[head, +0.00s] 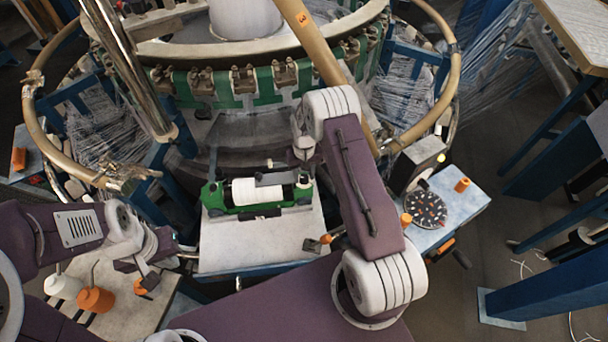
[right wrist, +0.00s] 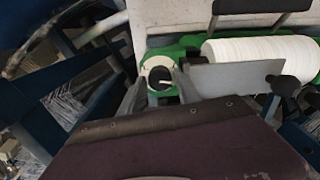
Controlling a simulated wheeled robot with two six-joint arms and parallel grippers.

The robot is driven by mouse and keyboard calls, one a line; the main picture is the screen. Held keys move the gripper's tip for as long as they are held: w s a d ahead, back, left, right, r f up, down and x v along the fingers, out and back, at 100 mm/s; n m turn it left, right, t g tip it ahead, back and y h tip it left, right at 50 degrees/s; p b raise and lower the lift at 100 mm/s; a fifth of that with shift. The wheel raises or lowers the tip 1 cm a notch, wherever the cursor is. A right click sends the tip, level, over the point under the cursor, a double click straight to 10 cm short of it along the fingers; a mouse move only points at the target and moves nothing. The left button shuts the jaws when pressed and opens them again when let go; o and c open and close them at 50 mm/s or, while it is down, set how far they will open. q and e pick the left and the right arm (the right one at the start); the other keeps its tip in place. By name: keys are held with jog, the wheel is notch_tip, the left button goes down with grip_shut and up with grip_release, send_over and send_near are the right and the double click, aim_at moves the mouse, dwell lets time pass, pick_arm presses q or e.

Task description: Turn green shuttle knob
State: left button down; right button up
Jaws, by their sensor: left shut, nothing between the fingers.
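The green shuttle (head: 230,208) lies on a pale table in the head view, with a white bobbin (head: 257,190) in it. It also shows along the top of the right wrist view (right wrist: 190,50). At its end there is a round knob (right wrist: 160,78) with a pale ring and dark centre. My right gripper (right wrist: 158,88) has its fingers apart, one on either side of the knob; contact cannot be told. In the head view my right gripper (head: 304,172) is at the shuttle's right end, mostly hidden by my arm. My left gripper (head: 190,252) is shut and empty near the table's left edge.
The circular loom ring (head: 260,48) stands behind. A side table (head: 462,196) at right holds a dark speckled disc (head: 426,209). Orange (head: 96,299) and white (head: 63,286) bottles stand at lower left.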

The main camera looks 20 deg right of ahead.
notch_tip(320, 180, up, 9)
jog(key=b, duration=0.1)
jog(key=shift+r, duration=0.15)
dwell(0.5)
